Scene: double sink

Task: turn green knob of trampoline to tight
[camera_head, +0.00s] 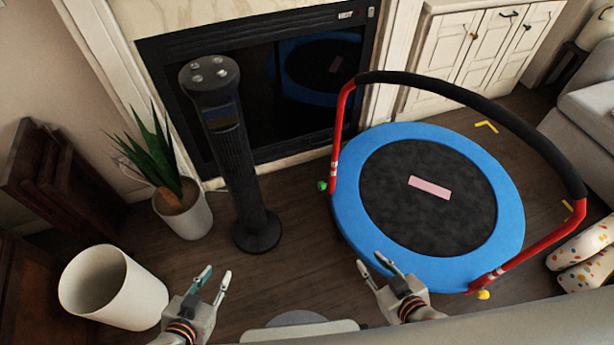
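The trampoline (350,200) stands on the floor right of centre, with a blue rim, a black mat and a red handlebar frame with black padding (473,99). The small green knob (321,186) is at the foot of the handlebar's left post. A yellow knob (483,294) is at the foot of the right post. My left gripper (213,287) is open and empty at the bottom, left of and nearer than the green knob. My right gripper (384,268) is open and empty, over or near the trampoline's front rim. Neither gripper touches the green knob.
A black tower fan (228,150) stands between the plant pot (186,212) and the trampoline. A white bin (113,288) is at lower left. A fireplace (270,85) is behind. Spotted cushions (585,255) lie at right. Floor between the fan and trampoline is clear.

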